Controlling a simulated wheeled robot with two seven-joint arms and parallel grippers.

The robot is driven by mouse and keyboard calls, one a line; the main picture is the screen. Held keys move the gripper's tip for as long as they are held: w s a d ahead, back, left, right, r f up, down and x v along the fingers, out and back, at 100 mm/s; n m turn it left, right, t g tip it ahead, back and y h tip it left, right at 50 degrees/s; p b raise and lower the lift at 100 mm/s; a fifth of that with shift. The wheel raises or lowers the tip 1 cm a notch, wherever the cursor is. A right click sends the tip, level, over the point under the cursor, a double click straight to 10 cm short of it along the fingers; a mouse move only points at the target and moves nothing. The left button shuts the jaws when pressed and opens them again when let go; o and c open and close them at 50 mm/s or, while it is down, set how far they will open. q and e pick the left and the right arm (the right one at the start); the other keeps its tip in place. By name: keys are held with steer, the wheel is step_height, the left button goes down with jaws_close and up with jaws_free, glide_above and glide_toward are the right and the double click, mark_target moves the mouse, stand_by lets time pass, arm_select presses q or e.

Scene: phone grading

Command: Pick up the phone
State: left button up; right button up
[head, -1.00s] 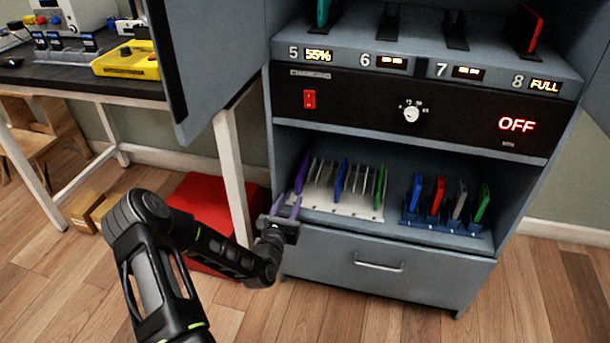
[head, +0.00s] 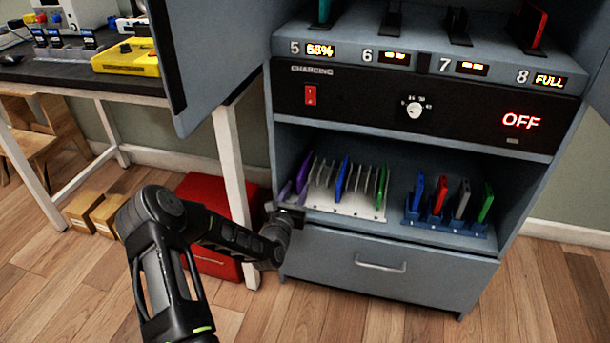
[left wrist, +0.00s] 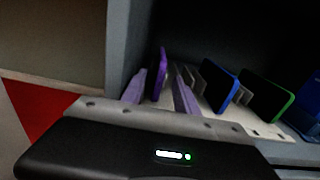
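A purple phone (head: 304,169) stands upright at the left end of a white rack (head: 340,208) on the cabinet's lower shelf. In the left wrist view the purple phone (left wrist: 159,74) shows between the two pale purple fingers of my left gripper (left wrist: 160,95). The fingers are apart, and a gap shows beside the phone. In the head view my left gripper (head: 294,194) is at the shelf's left front edge. The lower part of the phone is partly hidden by the gripper. My right gripper is not in view.
A blue phone (head: 342,178) and a green phone (head: 382,187) stand in the same rack among pale dividers. A blue rack (head: 445,226) at right holds several phones. The cabinet's side wall (head: 283,150) is close left of the gripper. A drawer (head: 340,268) lies below.

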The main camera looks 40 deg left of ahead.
mark_target(305, 172)
arm_select(q)
steer(key=x, duration=0.2)
steer(key=shift+w+a, duration=0.1)
steer(key=shift+w, duration=0.15)
steer(key=shift+c, duration=0.3)
jaws_close()
stand_by(1.3)
